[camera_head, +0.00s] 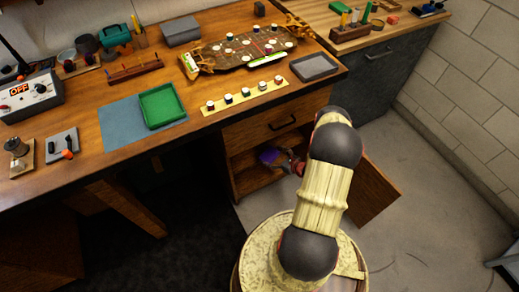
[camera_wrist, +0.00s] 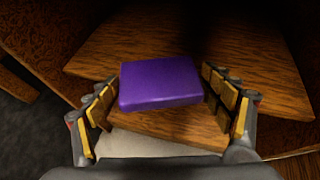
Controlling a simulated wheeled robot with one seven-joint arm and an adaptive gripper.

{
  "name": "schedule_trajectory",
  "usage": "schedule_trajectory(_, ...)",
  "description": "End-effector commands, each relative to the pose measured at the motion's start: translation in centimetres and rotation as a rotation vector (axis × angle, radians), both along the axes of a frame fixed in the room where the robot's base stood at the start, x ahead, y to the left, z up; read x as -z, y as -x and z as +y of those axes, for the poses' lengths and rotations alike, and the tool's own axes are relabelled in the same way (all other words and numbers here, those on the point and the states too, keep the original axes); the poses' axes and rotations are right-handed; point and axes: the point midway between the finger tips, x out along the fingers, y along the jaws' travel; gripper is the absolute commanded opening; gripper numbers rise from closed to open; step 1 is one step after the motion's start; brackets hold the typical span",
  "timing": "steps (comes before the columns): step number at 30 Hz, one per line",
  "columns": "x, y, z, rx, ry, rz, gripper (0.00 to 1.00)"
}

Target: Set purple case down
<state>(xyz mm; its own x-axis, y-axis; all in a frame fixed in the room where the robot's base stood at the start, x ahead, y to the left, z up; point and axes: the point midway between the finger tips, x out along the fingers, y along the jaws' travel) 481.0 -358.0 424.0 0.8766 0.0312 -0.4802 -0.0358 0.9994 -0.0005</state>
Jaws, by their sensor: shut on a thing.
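The purple case (camera_wrist: 160,84) is a flat rectangular block in the middle of the wrist view. My gripper (camera_wrist: 165,92) is shut on it, with a padded finger at its left and right sides. The case lies over a brown wooden board (camera_wrist: 255,88) of the cabinet; I cannot tell whether it touches the wood. In the head view the case (camera_head: 270,156) shows small inside the open cabinet compartment (camera_head: 257,177) under the drawer. My gripper (camera_head: 287,163) reaches in from the right, partly hidden by my arm.
The cabinet door (camera_head: 372,195) stands open to the right of my arm. A closed drawer (camera_head: 275,127) is just above the compartment. The workbench above holds a green tray (camera_head: 163,105), a grey tray (camera_head: 314,67) and a strip of small jars (camera_head: 248,95).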

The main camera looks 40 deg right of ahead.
Motion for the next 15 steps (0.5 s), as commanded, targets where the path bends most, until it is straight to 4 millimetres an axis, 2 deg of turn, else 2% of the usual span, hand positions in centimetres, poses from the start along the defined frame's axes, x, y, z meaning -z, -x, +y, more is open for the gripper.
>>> schedule_trajectory(3,0.2,-3.1,0.2,-0.005,0.003,-0.003,0.54)
schedule_trajectory(7,0.2,-5.7,0.3,-0.003,0.002,-0.002,0.54)
schedule_trajectory(10,0.1,-6.9,0.3,-0.001,0.002,-0.002,0.54)
schedule_trajectory(15,0.0,-7.9,0.3,0.000,0.000,-0.001,0.54)
